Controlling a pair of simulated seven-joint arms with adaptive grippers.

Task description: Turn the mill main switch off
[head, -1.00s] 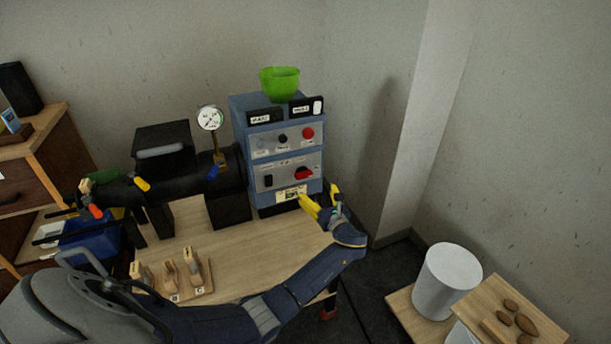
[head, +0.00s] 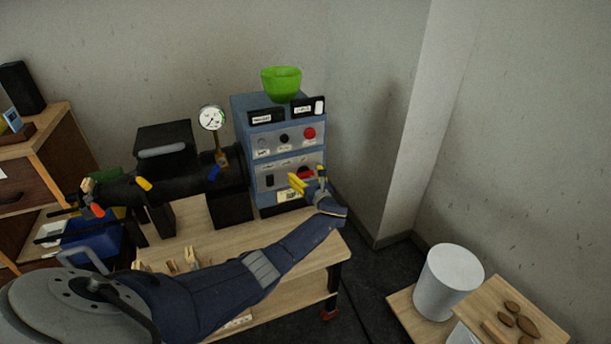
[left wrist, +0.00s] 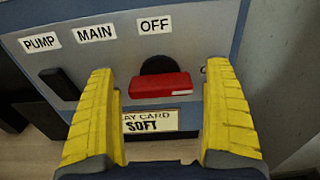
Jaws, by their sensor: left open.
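The blue control cabinet (head: 240,118) stands on the bench. On its lower panel a red switch handle (left wrist: 160,86) sits on a dark round base (left wrist: 157,65), under labels reading MAIN and OFF. The handle lies roughly level. In the head view the red handle (head: 305,172) is partly hidden by my left gripper. My left gripper (left wrist: 162,115) is open, its yellow fingers on either side of the handle, with gaps showing on both sides. It also shows in the head view (head: 304,183). My right gripper is not in view.
A black rocker (left wrist: 59,84) under the PUMP label is left of the handle. A card (left wrist: 150,121) reading SOFT is just below it. A red button (head: 309,133) is on the upper panel. A green bowl (head: 281,83) tops the cabinet.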

